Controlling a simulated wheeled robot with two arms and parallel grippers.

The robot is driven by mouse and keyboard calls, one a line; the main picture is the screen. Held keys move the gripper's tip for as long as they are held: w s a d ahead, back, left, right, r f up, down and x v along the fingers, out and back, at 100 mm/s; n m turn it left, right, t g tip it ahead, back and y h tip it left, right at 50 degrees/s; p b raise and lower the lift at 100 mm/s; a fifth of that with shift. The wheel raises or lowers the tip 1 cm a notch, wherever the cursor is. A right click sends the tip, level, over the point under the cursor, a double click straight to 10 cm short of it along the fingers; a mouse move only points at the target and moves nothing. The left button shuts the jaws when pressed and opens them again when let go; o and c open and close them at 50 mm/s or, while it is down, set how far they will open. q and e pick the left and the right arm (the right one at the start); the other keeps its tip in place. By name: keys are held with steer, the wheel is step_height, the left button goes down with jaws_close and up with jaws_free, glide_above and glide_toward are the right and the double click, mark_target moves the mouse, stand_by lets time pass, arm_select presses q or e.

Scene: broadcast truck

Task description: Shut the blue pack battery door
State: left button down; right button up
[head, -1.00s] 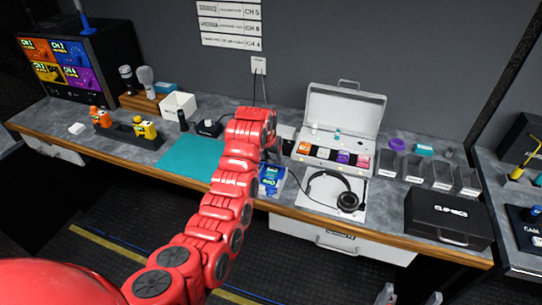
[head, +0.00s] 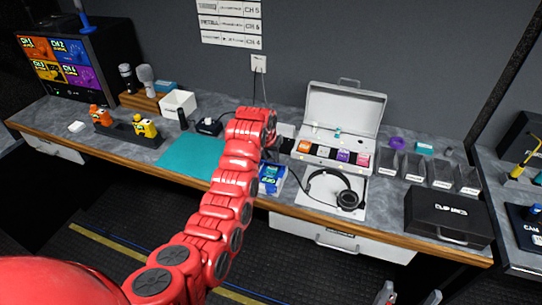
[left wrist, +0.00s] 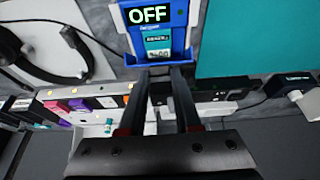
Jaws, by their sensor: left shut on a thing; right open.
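The blue pack (head: 268,186) sits near the bench front, right of my left arm. In the left wrist view the blue pack (left wrist: 192,12) shows a screen reading OFF and a teal battery (left wrist: 158,43) in its bay. My left gripper (left wrist: 164,72) has its fingertips at the pack's lower edge in that view, shut on what seems to be the battery door; the door itself is mostly hidden by the fingers. In the head view the left fingers are largely behind the red wrist. My right gripper (head: 409,297) is open and empty at the bottom edge, away from the bench.
Headphones (head: 347,200) lie on a white mat right of the pack. An open white case (head: 322,165) with coloured packs stands behind. A teal mat (head: 185,158) is left, a black case (head: 447,216) right. A charger with orange and yellow packs (head: 144,130) stands further left.

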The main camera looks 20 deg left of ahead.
mark_target(267, 178)
arm_select(q)
steer(key=shift+f, duration=0.15)
steer(key=t+b, duration=0.1)
steer(key=b, duration=0.1)
steer(key=s+f+t+b, duration=0.1)
steer(key=b, duration=0.1)
steer(key=shift+s+f, duration=0.2)
steer(key=shift+s, duration=0.05)
steer(key=s+f+t+b, duration=0.1)
steer(key=t+b, duration=0.1)
steer(key=b, duration=0.2)
steer(key=s+f+t+b, duration=0.1)
steer(key=f+t+b, duration=0.1)
steer(key=t+b, duration=0.1)
steer(key=shift+s+f+t+b, duration=0.1)
steer(key=shift+t+b, duration=0.2)
steer(key=shift+b, duration=0.4)
steer(key=shift+s+t+b, duration=0.1)
steer(key=shift+t+b, duration=0.5)
steer(key=shift+b, duration=0.1)
steer(key=c, duration=0.6)
jaws_free()
